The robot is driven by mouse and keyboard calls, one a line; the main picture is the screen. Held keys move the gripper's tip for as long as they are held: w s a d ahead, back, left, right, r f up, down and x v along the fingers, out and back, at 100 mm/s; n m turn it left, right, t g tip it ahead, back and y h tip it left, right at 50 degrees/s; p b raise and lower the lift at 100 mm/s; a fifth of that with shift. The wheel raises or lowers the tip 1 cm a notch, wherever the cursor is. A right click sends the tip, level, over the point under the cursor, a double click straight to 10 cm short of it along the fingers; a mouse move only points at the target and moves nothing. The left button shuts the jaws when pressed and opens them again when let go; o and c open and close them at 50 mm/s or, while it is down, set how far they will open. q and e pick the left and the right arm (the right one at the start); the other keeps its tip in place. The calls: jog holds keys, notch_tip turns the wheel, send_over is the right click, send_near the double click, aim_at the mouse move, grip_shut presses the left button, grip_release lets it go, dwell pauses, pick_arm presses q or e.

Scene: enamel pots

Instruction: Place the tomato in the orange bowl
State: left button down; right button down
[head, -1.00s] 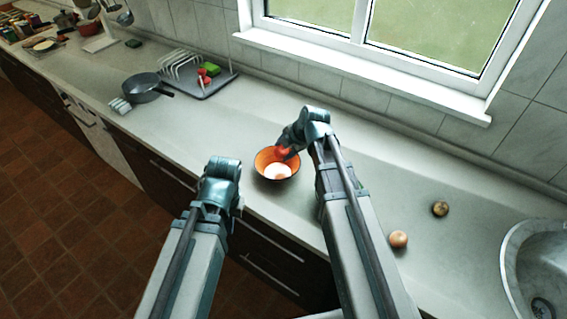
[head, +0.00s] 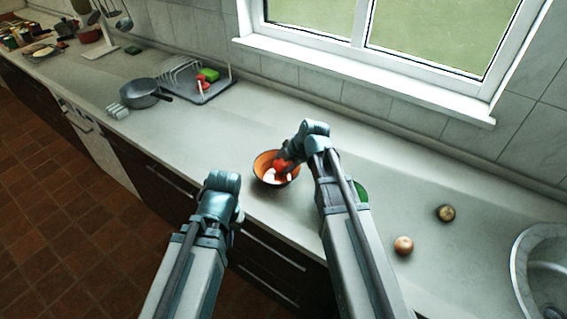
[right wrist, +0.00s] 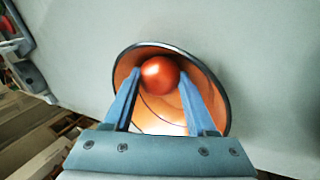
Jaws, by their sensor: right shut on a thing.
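The orange bowl (head: 261,163), dark-rimmed with a pale bottom, stands on the counter in the middle of the head view. The red tomato (right wrist: 160,72) is between the two fingers of my right gripper (right wrist: 158,82), which is shut on it. In the right wrist view the tomato appears within the bowl's rim; whether it touches the bowl is not clear. The tomato also shows in the head view (head: 281,169), partly covered by the gripper. My left gripper (head: 226,203) is left of the bowl near the counter's front edge; its fingers are hidden.
An onion (head: 403,245) and a brownish round item (head: 445,213) lie right of my right arm, near the sink (head: 535,270). A green item (head: 361,190) is partly hidden behind that arm. A grey pan (head: 139,93) and a dish rack (head: 190,80) stand farther left.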

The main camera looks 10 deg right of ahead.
jog(key=shift+c, duration=1)
grip_release()
jog(key=shift+r, duration=0.15)
jog(key=shift+s+d+r+p, duration=0.1)
jog(key=shift+r+p, duration=0.45)
jog(key=shift+p, duration=0.25)
jog(key=p+v, duration=1)
jog(key=v, duration=0.1)
jog(key=s+a+f+m+g+h, duration=0.1)
jog(key=s+a+m+g+h, duration=0.1)
jog(key=s+a+m, duration=0.3)
jog(key=s+a+f+m+g+h, duration=0.1)
jog(key=s+a+m, duration=0.5)
jog(key=s+m, duration=0.7)
jog(key=shift+f+m+g+h, duration=0.4)
jog(key=shift+g+h, duration=0.5)
jog(key=shift+g, duration=0.3)
